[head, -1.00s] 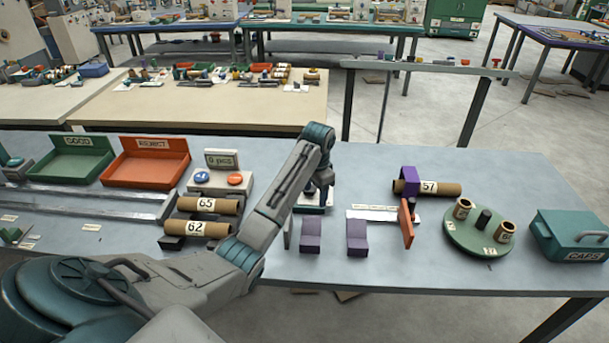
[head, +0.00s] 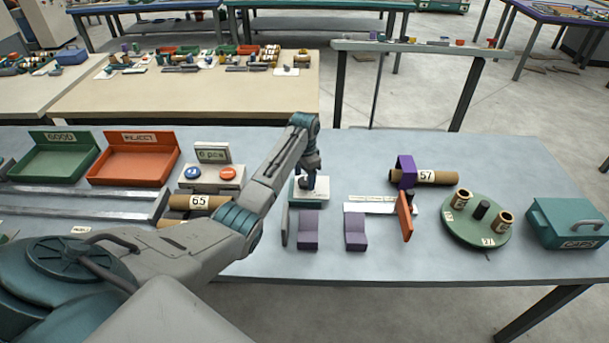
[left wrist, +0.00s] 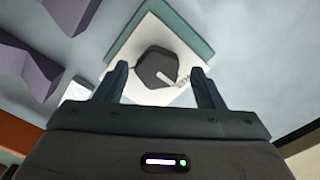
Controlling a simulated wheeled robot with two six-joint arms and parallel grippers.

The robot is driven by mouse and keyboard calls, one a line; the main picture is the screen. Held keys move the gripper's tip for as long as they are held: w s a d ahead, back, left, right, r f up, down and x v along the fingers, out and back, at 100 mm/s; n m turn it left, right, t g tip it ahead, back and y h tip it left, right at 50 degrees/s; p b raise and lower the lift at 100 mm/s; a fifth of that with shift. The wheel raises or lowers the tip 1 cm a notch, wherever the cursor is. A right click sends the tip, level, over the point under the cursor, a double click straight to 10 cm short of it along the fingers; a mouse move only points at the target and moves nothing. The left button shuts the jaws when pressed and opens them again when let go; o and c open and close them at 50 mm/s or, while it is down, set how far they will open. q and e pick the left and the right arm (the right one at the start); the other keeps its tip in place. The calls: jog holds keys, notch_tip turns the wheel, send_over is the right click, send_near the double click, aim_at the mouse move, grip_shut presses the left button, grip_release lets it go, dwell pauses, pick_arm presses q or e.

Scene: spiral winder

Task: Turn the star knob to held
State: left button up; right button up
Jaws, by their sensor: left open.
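The star knob (left wrist: 160,68) is a dark, many-sided knob with a pale pointer mark towards the lower right in the left wrist view. It sits on a white plate (left wrist: 135,48) over a teal base (left wrist: 185,20). In the head view the plate (head: 322,185) stands mid-table, and my left gripper (head: 310,172) hides most of the knob. My left gripper (left wrist: 158,80) is open, its fingers either side of the knob's near part in the picture. I cannot tell whether they touch it. A small mark on the plate by the right finger is unreadable. My right gripper is not in view.
Purple blocks (head: 308,230) and an orange upright plate (head: 404,215) stand close to the knob base. A roll marked 57 (head: 438,177), a green turntable (head: 470,235) and a teal caps box (head: 568,225) are to the right. Green (head: 52,165) and orange (head: 132,168) trays are left.

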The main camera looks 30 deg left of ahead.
pick_arm(q)
jog(key=shift+s+d+f, duration=0.1)
jog(key=shift+d+f, duration=0.05)
jog(key=shift+f, duration=0.15)
jog(key=shift+c, duration=0.4)
jog(key=c, duration=0.9)
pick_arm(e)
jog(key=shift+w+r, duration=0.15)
